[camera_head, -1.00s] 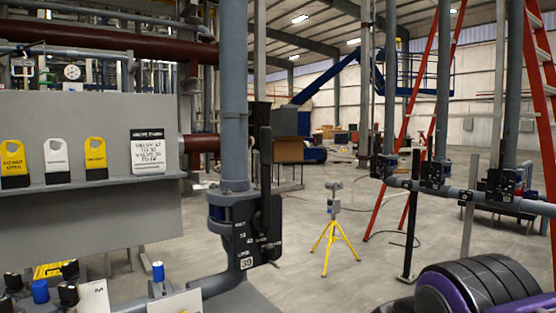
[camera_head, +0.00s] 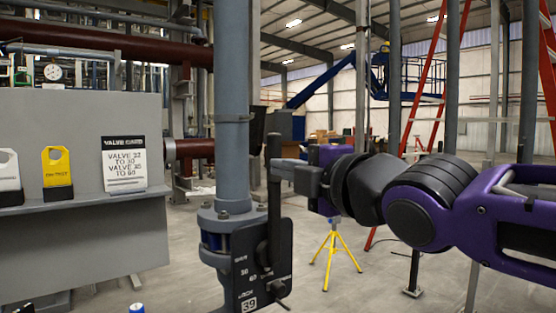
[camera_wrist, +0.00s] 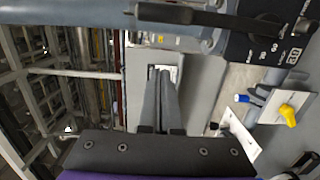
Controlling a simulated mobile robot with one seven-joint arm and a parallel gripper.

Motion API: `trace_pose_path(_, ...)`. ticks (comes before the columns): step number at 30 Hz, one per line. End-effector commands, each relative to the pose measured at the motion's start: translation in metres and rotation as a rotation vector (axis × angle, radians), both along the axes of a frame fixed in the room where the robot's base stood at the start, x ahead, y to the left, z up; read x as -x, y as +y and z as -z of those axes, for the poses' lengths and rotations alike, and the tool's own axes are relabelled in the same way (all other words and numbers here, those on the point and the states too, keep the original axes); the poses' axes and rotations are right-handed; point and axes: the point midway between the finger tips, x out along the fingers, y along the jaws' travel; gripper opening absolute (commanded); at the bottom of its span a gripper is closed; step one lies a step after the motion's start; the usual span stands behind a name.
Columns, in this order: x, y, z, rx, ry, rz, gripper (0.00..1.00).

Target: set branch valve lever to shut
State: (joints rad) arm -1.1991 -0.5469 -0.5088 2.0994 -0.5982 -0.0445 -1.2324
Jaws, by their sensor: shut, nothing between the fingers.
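The branch valve lever (camera_head: 274,190) is a black bar standing upright beside the grey vertical pipe, over a black plate (camera_head: 262,270) with white numbers and a "39" tag. In the wrist view the lever (camera_wrist: 185,14) lies across the top, with part of the numbered plate (camera_wrist: 265,40) at its right. My gripper (camera_head: 281,169) is shut and empty. Its fingertips are at the lever's upper part in the head view; I cannot tell whether they touch. In the wrist view the closed fingers (camera_wrist: 160,72) point up, below the lever in the picture.
A grey panel (camera_head: 80,245) at left carries tags and a valve card (camera_head: 124,164). The grey pipe (camera_head: 232,100) stands just left of the lever. A yellow tripod (camera_head: 335,250) and red ladder stand behind my arm. Open floor shows right of the valve.

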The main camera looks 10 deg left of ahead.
Motion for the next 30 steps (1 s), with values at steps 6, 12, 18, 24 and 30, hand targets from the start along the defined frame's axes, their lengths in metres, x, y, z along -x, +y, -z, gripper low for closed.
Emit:
trace_pose_path(6, -0.021, 0.022, 0.001, 0.004, 0.005, 0.000, 0.00)
trace_pose_path(12, -0.047, 0.049, 0.000, 0.002, 0.006, -0.001, 0.00)
trace_pose_path(18, -0.067, 0.069, 0.000, 0.002, 0.005, -0.001, 0.00)
trace_pose_path(24, -0.081, 0.059, -0.001, -0.004, 0.005, 0.000, 0.00)
trace_pose_path(30, -0.093, 0.052, -0.001, -0.004, 0.005, 0.001, 0.00)
